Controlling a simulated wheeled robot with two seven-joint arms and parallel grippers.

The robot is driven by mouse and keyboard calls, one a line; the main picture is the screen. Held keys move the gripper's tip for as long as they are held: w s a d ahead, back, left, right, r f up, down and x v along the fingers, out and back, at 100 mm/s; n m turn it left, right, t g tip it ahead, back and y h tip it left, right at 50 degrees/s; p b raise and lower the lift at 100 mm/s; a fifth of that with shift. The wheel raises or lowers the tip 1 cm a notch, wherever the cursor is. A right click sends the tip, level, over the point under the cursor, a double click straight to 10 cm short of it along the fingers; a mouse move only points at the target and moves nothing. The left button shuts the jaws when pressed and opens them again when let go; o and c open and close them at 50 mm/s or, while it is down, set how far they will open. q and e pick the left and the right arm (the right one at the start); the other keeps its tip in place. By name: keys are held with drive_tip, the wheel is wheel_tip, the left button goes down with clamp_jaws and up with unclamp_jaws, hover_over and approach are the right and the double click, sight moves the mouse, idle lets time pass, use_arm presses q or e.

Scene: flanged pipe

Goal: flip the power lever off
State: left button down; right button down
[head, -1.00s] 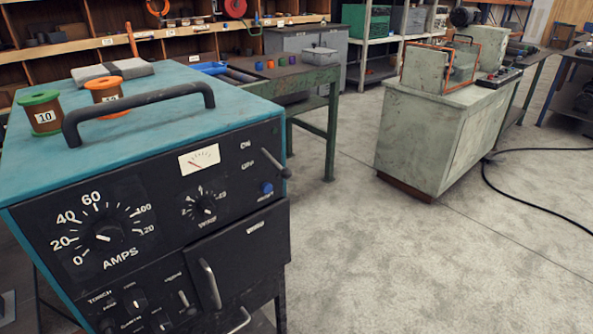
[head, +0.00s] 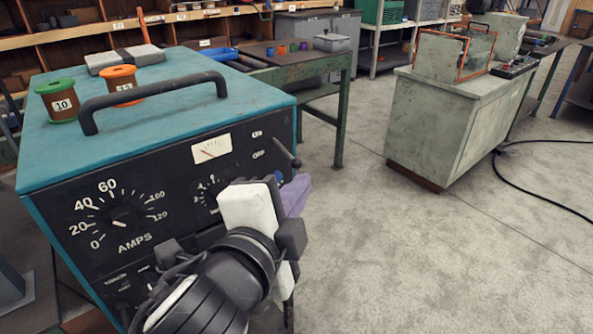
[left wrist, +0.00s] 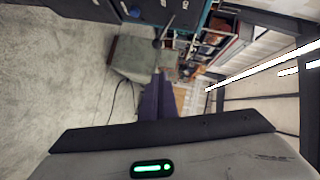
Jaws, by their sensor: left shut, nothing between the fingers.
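The power lever (head: 287,153) is a thin dark rod with a ball end on the front right of the teal welding machine (head: 175,75), beside the ON and OFF labels. It sticks out from the panel; I cannot tell its setting for certain. My left gripper (head: 297,193) has purple fingers and is shut and empty, just below the lever's ball end in the head view, apparently apart from it. The left wrist view also shows the shut purple fingers (left wrist: 158,98), with the lever (left wrist: 158,42) above them at the machine's panel. My right gripper is not in view.
Green (head: 60,102) and orange (head: 118,82) spools stand on the machine behind its black handle (head: 150,100). A green workbench (head: 300,70) stands behind. A pale cabinet (head: 445,120) is at the right, with a black cable (head: 515,185) on the floor. The floor between is clear.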

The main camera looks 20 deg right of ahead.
sight(285, 152)
use_arm(q)
drive_tip(key=w+d+f, duration=0.2)
drive_tip(key=w, duration=0.5)
drive_tip(key=shift+w+f, duration=0.15)
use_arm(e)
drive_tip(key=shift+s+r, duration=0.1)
use_arm(q)
wheel_tip(285, 152, down, 2)
drive_tip(key=shift+w+f+m+t+b, duration=0.1)
drive_tip(key=shift+m+t+b, duration=0.6)
drive_tip(key=shift+m+b, duration=0.1)
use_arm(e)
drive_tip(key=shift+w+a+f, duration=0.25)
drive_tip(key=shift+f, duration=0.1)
